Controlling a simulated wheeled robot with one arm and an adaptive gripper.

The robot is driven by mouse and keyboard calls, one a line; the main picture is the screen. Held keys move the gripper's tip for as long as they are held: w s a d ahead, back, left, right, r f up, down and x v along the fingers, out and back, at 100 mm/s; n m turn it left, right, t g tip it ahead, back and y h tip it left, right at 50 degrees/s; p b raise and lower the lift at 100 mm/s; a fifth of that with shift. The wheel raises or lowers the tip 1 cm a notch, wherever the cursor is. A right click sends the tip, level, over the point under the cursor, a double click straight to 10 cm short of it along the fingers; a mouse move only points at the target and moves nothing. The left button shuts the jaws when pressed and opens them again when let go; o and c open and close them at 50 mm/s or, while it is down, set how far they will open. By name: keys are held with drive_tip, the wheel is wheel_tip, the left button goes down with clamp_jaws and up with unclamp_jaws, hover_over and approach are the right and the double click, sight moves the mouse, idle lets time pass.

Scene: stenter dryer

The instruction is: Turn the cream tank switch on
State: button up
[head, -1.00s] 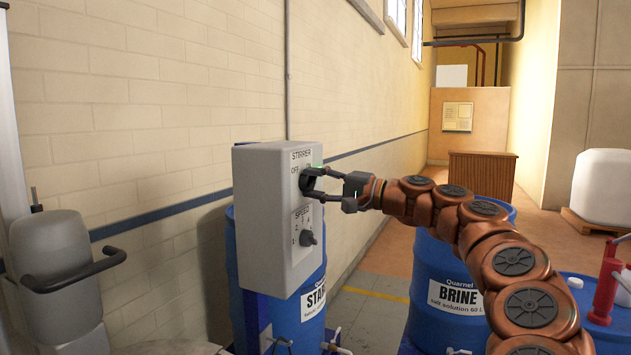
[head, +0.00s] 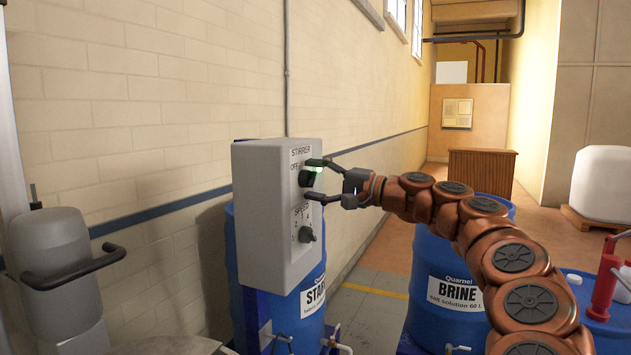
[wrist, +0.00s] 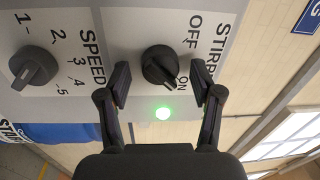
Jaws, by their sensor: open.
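A pale grey control box (head: 262,215) labelled STIRRER carries a black OFF/ON rotary knob (head: 306,178), also in the wrist view (wrist: 160,67). There the knob's pointer end faces ON, and a green lamp (wrist: 163,113) beside it glows. My gripper (head: 325,181) is open at the front of the box. In the wrist view its two fingers (wrist: 161,78) stand on either side of the knob, with gaps showing. A blue drum (head: 313,325) with a partly hidden label beginning "STAR" stands below the box. I see no label naming a cream tank.
A black SPEED knob (head: 306,234) sits below the switch on the same box. A blue BRINE drum (head: 425,285) stands under my arm at right. A brick wall (head: 160,110) runs behind the box. A grey machine part with a black handle (head: 85,268) is at left.

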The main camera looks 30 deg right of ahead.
drive_tip(key=r+v, duration=0.1)
drive_tip(key=v, duration=1.1)
drive_tip(key=shift+f, duration=0.5)
drive_tip(key=a+f+n+g+y, duration=0.2)
drive_tip(key=a+n+g, duration=0.4)
drive_tip(key=a, duration=1.5)
drive_tip(key=s+a+f+n+g+h, duration=0.1)
drive_tip(key=s+a+f+n+g, duration=0.15)
drive_tip(key=a+f, duration=0.35)
drive_tip(key=s+a+f+n+g+h, duration=0.1)
drive_tip(key=s+a+f+g+h, duration=0.2)
drive_tip(key=a, duration=0.5)
drive_tip(key=s+a+f+n+g+h, duration=0.1)
drive_tip(key=s+f+g, duration=0.1)
drive_tip(key=s+f, duration=0.4)
drive_tip(key=s+a+f+g+h, duration=0.1)
drive_tip(key=s+a+f+h, duration=0.15)
drive_tip(key=f, duration=0.55)
drive_tip(key=s+d+f+g+h, duration=0.1)
drive_tip(key=s+d+f+h, duration=0.1)
drive_tip(key=s+d+f, duration=0.2)
drive_tip(key=s+d+f+g+h, duration=0.2)
drive_tip(key=s+d+f, duration=0.2)
drive_tip(key=s+f, duration=0.3)
drive_tip(key=s, duration=0.2)
drive_tip(key=shift+s+f, duration=0.3)
drive_tip(key=shift+s, duration=0.1)
